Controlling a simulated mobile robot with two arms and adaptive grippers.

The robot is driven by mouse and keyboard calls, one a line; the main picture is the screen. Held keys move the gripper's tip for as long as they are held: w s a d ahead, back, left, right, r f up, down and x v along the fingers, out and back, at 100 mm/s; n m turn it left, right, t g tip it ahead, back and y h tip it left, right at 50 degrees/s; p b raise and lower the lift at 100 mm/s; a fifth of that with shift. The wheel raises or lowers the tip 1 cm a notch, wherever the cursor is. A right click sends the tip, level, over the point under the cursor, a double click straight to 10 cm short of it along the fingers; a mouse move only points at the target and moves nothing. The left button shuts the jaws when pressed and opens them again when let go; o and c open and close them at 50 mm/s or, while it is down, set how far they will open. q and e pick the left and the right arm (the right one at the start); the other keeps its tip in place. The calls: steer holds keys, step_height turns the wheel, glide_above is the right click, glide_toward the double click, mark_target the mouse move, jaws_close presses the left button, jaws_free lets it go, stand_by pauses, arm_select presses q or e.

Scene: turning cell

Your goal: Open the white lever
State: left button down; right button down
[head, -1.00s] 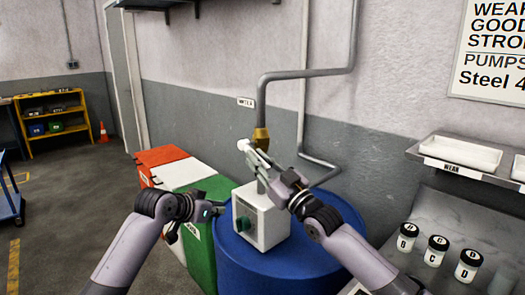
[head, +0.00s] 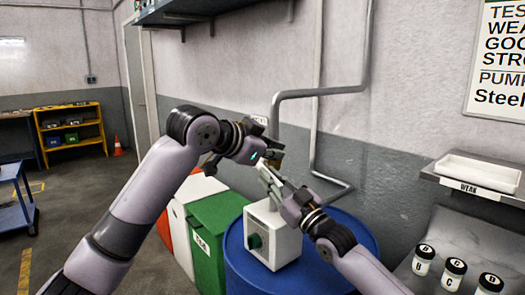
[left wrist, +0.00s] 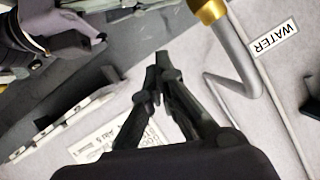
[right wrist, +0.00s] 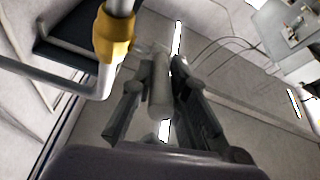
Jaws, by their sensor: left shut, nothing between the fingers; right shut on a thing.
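The white lever (right wrist: 160,92) stands between the fingers of my right gripper (right wrist: 158,88) in the right wrist view, and the gripper is shut on it. The brass valve body (right wrist: 114,36) sits on the grey pipe beside it. In the head view, the valve (head: 277,160) is partly covered and my left gripper hides most of the lever. My left gripper (head: 266,143) is raised in front of the valve, just above my right gripper (head: 267,174). In the left wrist view its fingers (left wrist: 158,75) are shut and empty, below the brass valve (left wrist: 207,9).
A white box with a green knob (head: 272,236) stands on the blue drum (head: 345,232) under the grippers. A green bin (head: 216,225) is to its left. The bent grey pipe (head: 330,92) runs along the wall. A shelf with a white tray (head: 478,173) and labelled jars (head: 453,274) are at right.

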mark_target(283, 186)
arm_select(q)
steer(key=x, duration=0.3)
steer(key=shift+w+d+f, duration=0.1)
steer(key=shift+d, duration=0.1)
arm_select(e)
steer(key=shift+f, duration=0.1)
arm_select(q)
steer(key=shift+w+a+f, duration=0.1)
steer(key=shift+a+f, duration=0.2)
steer(key=shift+f, duration=0.3)
steer(key=shift+w+a+f, duration=0.1)
steer(key=shift+a+f, duration=0.2)
steer(key=shift+f, duration=0.3)
steer(key=shift+w+a+f, duration=0.1)
steer(key=shift+a+f, duration=0.15)
steer(key=shift+f, duration=0.35)
